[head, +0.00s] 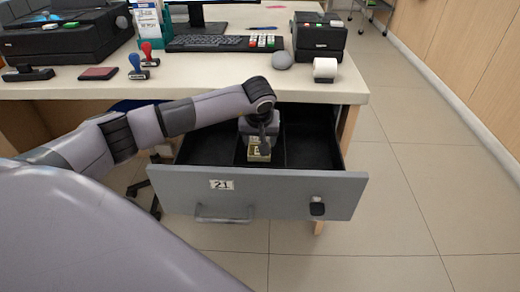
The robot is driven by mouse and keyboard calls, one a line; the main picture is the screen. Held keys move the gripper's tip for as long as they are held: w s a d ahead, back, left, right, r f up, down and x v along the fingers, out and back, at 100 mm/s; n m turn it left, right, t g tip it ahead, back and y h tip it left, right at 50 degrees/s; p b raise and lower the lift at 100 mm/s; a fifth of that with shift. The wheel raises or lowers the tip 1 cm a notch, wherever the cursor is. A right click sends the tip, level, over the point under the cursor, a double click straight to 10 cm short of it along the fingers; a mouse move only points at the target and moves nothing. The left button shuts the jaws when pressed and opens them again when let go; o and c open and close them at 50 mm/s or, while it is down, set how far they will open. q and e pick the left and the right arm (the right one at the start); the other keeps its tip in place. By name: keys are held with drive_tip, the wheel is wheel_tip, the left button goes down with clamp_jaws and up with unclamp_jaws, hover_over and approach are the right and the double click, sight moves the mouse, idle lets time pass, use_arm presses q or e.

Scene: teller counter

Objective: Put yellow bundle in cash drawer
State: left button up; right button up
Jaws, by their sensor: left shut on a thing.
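The cash drawer (275,196) is pulled open below the counter, with a grey front, a "21" label, a handle and a black lock knob. Dark dividers split its inside into compartments. My left gripper (262,146) points down into the middle part of the drawer. It is shut on the yellow bundle (259,156), a small pale-yellow block just under the fingers. The gripper hides much of the bundle, and I cannot tell whether it touches the drawer floor. My right gripper is not in view.
The counter (220,83) above the drawer holds a keyboard (210,43), a card terminal (319,38), a paper roll (325,68), a grey round object (282,60), stamps (149,54) and an ink pad (98,73). The right drawer compartment (310,150) looks empty. Open floor lies to the right.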

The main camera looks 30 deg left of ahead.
use_arm(q)
wheel_tip(320, 180, down, 3)
drive_tip(key=shift+f+b, duration=0.2)
drive_tip(key=shift+b, duration=0.15)
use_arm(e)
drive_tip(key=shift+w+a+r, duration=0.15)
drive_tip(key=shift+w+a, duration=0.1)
use_arm(q)
drive_tip(key=shift+f, duration=0.2)
drive_tip(key=o, duration=1.2)
drive_tip(key=shift+r, duration=0.55)
drive_tip(key=p+v, duration=0.2)
drive_tip(key=v, duration=0.8)
drive_tip(key=shift+s+d+r+p, duration=0.15)
drive_tip(key=shift+s+r+p, duration=0.05)
drive_tip(key=shift+r+p, duration=0.1)
drive_tip(key=shift+s+d+r, duration=0.1)
drive_tip(key=shift+s+r, duration=0.05)
drive_tip(key=shift+r, duration=0.1)
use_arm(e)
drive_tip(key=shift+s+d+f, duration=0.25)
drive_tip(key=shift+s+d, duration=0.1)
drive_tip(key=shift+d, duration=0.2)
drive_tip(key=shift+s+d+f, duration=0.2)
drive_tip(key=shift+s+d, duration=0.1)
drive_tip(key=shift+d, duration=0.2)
